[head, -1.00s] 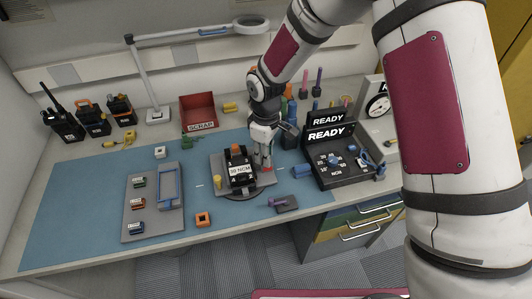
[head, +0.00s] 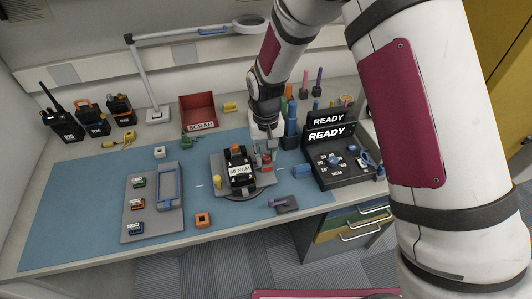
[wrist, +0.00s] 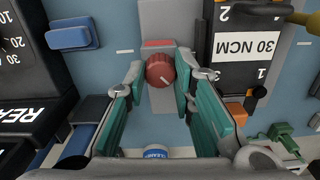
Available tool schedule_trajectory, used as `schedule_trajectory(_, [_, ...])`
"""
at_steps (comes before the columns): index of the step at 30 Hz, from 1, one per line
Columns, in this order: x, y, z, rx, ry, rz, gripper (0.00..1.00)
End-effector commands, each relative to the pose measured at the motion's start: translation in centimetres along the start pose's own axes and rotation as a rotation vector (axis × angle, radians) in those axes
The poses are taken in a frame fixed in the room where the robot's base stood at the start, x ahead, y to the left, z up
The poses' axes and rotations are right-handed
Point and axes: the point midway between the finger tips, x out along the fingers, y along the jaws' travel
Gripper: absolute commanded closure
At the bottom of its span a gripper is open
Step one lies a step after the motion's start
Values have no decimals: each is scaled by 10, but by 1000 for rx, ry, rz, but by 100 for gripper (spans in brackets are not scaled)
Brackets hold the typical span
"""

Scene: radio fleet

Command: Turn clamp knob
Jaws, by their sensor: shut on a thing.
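The clamp knob (wrist: 160,71) is round and red, with a pale line on its face. It sits on a grey clamp bar (wrist: 163,22) beside the black device labelled 30 NCM (wrist: 243,42). My gripper (wrist: 160,77) has its teal-padded fingers on either side of the knob, shut on it. In the head view my gripper (head: 265,154) reaches down to the right side of the black device (head: 240,174), which stands on a grey fixture (head: 222,163). The knob is mostly hidden there by the gripper.
A black READY torque unit (head: 345,175) stands to the right, with a blue block (head: 301,171) near it. Left are a grey tray (head: 139,220) and a yellow screwdriver-like tool (head: 123,141). A red scrap bin (head: 199,110) is behind. The blue mat (head: 85,200) is clear at left.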

Motion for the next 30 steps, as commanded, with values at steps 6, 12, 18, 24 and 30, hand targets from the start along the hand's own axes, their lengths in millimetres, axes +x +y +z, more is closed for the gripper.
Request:
schedule_trajectory(6, [0, 0, 0, 127, -1, 1, 100])
schedule_trajectory(12, [0, 0, 0, 195, -1, 0, 100])
schedule_trajectory(18, [1, 0, 0, 222, -1, 0, 100])
schedule_trajectory(24, [1, 0, 0, 226, 0, 0, 100])
schedule_trajectory(30, [1, 0, 0, 225, 0, 0, 72])
